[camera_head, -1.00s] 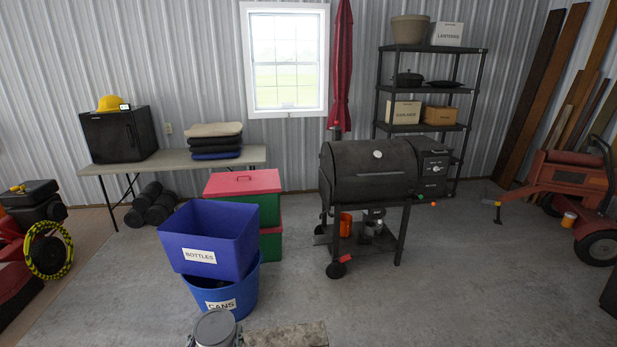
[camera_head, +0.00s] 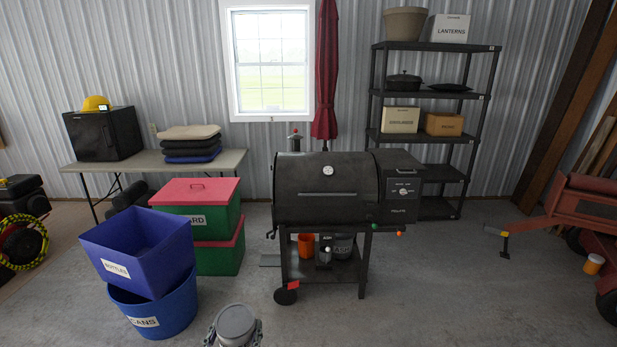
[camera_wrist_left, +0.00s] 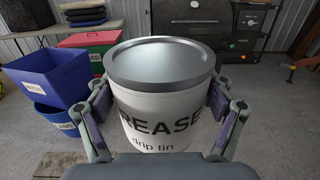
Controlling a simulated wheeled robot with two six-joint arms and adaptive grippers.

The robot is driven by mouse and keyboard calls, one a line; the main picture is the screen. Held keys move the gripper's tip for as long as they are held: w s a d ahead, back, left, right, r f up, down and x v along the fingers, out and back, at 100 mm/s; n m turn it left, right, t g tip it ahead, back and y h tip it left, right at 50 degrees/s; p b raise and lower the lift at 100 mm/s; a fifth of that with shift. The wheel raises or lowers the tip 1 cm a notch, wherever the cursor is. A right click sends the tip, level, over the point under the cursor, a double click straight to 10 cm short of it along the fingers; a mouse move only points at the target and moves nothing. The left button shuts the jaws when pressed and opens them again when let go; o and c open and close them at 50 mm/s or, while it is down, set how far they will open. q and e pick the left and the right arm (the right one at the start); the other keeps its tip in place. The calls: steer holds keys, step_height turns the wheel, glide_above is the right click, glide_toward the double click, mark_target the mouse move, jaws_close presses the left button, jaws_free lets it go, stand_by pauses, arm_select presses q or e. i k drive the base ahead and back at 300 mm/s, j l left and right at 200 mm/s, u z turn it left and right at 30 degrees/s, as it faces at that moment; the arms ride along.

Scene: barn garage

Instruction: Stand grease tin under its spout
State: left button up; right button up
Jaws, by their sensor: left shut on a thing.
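The grease tin (camera_wrist_left: 160,120) is a white can with a grey metal lid, marked "GREASE drip tin", upright in the left wrist view. It also shows at the bottom of the head view (camera_head: 236,322). My left gripper (camera_head: 234,338) is shut on it, with one finger on each side, in front of the grill and above the floor. The black barrel grill (camera_head: 326,188) stands on legs with a lower shelf (camera_head: 325,273). I cannot make out a spout for certain. My right gripper is out of view.
An orange bucket (camera_head: 306,245) and an ash bucket (camera_head: 343,246) sit beneath the grill. A blue bottles bin (camera_head: 138,245) tilts over a blue cans tub (camera_head: 160,310) at left, beside red-lidded green boxes (camera_head: 195,215). Open floor (camera_head: 430,300) lies right of the grill.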

mark_target(269, 260)
steer(key=i+l, duration=0.15)
steer(key=i, duration=0.35)
steer(key=i+l, duration=0.1)
steer(key=i, duration=0.4)
steer(key=i+l, duration=0.15)
steer(key=i, duration=0.35)
steer(key=i+l+u, duration=0.1)
steer(key=i, duration=0.4)
